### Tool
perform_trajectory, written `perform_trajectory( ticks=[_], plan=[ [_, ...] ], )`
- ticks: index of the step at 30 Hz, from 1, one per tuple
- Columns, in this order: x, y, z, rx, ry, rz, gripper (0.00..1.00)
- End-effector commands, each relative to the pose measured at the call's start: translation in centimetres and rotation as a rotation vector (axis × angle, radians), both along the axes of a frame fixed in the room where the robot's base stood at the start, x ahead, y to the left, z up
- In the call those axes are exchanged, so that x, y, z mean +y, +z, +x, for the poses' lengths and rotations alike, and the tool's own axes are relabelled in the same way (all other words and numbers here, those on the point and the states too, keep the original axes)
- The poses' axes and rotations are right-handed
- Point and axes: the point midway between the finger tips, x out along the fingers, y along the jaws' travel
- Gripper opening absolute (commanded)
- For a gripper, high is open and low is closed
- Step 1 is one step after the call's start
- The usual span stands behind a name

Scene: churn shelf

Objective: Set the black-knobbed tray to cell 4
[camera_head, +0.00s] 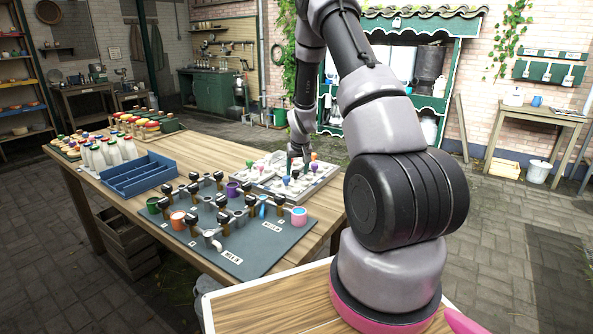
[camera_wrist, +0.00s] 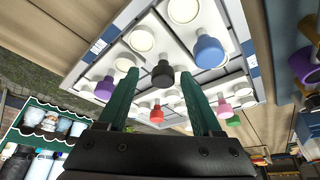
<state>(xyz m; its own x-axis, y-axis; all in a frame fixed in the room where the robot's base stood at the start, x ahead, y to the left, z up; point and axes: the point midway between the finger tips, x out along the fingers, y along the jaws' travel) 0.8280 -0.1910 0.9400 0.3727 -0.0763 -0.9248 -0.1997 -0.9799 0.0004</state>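The black knob (camera_wrist: 163,75) of a small pale tray shows in the wrist view, standing on a white board (camera_wrist: 92,47) with round pale discs. My gripper (camera_wrist: 160,80) is open; its two green fingers are on either side of the black knob, with visible gaps. I cannot tell whether the fingers are level with the knob. Blue (camera_wrist: 209,50), purple (camera_wrist: 104,88), red (camera_wrist: 156,115) and pink (camera_wrist: 225,108) knobs stand around it. Cell numbers are not readable.
A dark mat (camera_head: 240,262) with dark-and-metal fittings and coloured cups lies left of the board. A blue divided crate (camera_head: 138,175) and several bottles (camera_head: 103,154) stand farther left. A green knob (camera_wrist: 233,121) is near my right finger. Bare wood borders the board.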

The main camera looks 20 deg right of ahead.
Motion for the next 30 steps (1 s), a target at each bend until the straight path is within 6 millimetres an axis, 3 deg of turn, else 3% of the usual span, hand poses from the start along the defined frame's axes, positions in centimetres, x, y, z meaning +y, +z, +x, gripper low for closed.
perform_trajectory(
  ticks=[8, 21, 30],
  plan=[
    [0.1, 0.9, -0.2, -0.004, 0.001, 0.0, 0.67],
    [0.7, 8.4, -3.3, -0.004, 0.0, -0.001, 0.67],
    [0.8, 10.0, -4.1, 0.0, 0.0, 0.0, 0.67]
  ],
)
